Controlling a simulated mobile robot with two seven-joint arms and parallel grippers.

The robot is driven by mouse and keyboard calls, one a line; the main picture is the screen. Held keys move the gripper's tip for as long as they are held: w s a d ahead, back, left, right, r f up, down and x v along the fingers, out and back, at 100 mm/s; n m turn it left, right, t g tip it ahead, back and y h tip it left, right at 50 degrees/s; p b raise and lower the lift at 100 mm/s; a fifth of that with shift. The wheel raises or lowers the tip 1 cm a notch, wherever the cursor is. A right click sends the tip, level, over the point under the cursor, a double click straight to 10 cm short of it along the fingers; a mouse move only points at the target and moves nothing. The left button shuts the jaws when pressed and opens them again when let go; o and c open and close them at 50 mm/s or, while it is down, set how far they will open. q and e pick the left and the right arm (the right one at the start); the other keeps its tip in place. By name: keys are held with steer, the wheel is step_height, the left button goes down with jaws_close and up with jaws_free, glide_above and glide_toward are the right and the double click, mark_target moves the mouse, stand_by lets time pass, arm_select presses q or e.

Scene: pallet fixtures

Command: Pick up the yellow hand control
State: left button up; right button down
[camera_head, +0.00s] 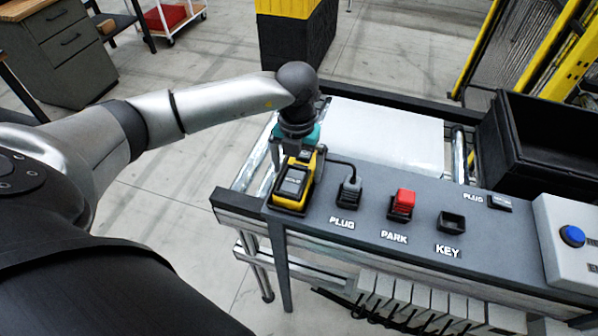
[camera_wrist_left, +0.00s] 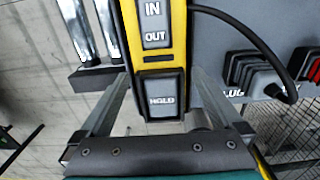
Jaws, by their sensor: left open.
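The yellow hand control (camera_head: 293,186) with dark buttons sits upright on the left end of the grey console top (camera_head: 375,222). In the left wrist view the hand control (camera_wrist_left: 160,60) shows buttons marked IN and OUT and a lower one reading like HOLD. A black cable runs from it to the PLUG socket (camera_head: 348,194). My left gripper (camera_head: 303,150) is just above and behind the hand control. In the wrist view my left gripper (camera_wrist_left: 161,76) is open, one finger on each side of the control's lower part. I cannot tell whether they touch. My right gripper is not in view.
A red block (camera_head: 403,202) sits at PARK, beside an empty-looking KEY socket (camera_head: 451,221). A grey box with a blue button (camera_head: 572,236) stands at the right. A black bin (camera_head: 545,140) is behind it. A pale flat panel (camera_head: 385,130) lies behind the console.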

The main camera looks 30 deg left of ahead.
arm_select(q)
steer(key=c, duration=1.5)
steer(key=shift+r, duration=0.1)
steer(key=shift+c, duration=0.3)
